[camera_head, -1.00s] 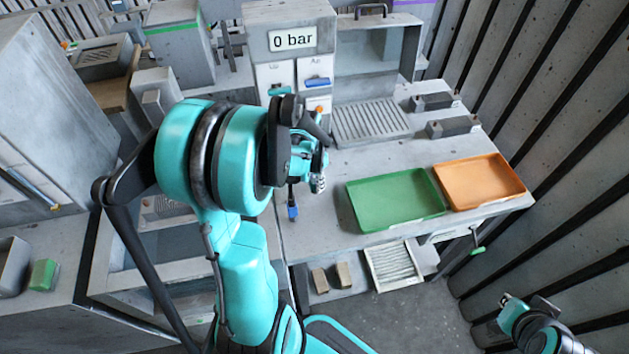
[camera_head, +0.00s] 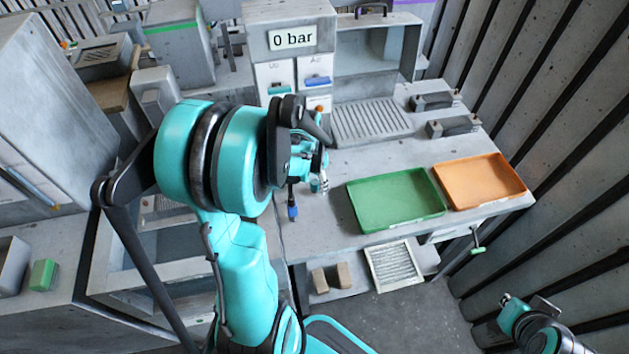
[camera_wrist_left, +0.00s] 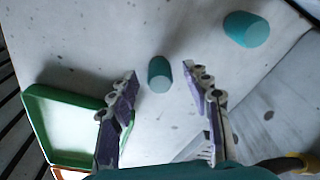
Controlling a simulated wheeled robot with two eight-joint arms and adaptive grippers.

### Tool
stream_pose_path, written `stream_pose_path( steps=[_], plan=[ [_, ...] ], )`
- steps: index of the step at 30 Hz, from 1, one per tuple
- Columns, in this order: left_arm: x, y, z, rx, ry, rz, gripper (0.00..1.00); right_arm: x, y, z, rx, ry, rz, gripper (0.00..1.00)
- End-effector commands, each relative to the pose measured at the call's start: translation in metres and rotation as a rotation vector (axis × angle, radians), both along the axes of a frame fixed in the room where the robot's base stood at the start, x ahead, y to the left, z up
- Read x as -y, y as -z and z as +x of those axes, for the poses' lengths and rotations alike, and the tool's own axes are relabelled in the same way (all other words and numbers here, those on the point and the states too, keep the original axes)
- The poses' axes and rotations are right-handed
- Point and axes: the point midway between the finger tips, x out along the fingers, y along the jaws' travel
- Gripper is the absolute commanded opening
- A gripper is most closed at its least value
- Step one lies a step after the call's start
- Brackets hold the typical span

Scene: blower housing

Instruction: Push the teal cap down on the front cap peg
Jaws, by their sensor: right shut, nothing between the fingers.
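In the left wrist view a small teal cylinder (camera_wrist_left: 159,73), which looks like a teal cap, stands on the pale grey surface between and beyond my left fingers. A second, larger teal cylinder (camera_wrist_left: 246,28) stands further right. I cannot tell which is on the front cap peg; no peg shows. My left gripper (camera_wrist_left: 161,76) is open, its two purple-grey fingers apart and not visibly touching either cylinder. In the head view my left gripper (camera_head: 308,197) hangs over the left part of the bench, and my arm hides what is behind it. My right gripper (camera_head: 505,308) is shut and empty at lower right.
A green tray (camera_head: 352,210) and an orange tray (camera_head: 520,183) lie on the bench (camera_head: 340,255) right of my left gripper. The green tray also shows in the left wrist view (camera_wrist_left: 38,110). A "0 bar" panel (camera_head: 292,39) and a ribbed plate (camera_head: 370,122) are behind.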

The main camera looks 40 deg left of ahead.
Motion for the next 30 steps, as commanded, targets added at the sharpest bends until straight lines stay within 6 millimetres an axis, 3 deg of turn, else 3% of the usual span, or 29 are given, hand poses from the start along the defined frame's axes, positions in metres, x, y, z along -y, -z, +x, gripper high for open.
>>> stream_pose_path(
  steps=[8, 21, 30],
  plan=[
    [0.0, -0.011, -0.001, 0.0, 0.0, 0.0, 0.49, 0.0, 0.0, 0.0, 0.0, 0.0, 0.0, 0.0],
    [-0.001, -0.096, -0.012, 0.0, 0.0, 0.0, 0.49, 0.0, 0.0, 0.0, 0.0, 0.0, 0.0, 0.0],
    [-0.002, -0.119, -0.014, 0.0, 0.0, 0.0, 0.49, 0.0, 0.0, 0.0, 0.0, 0.0, 0.0, 0.0]
  ],
)
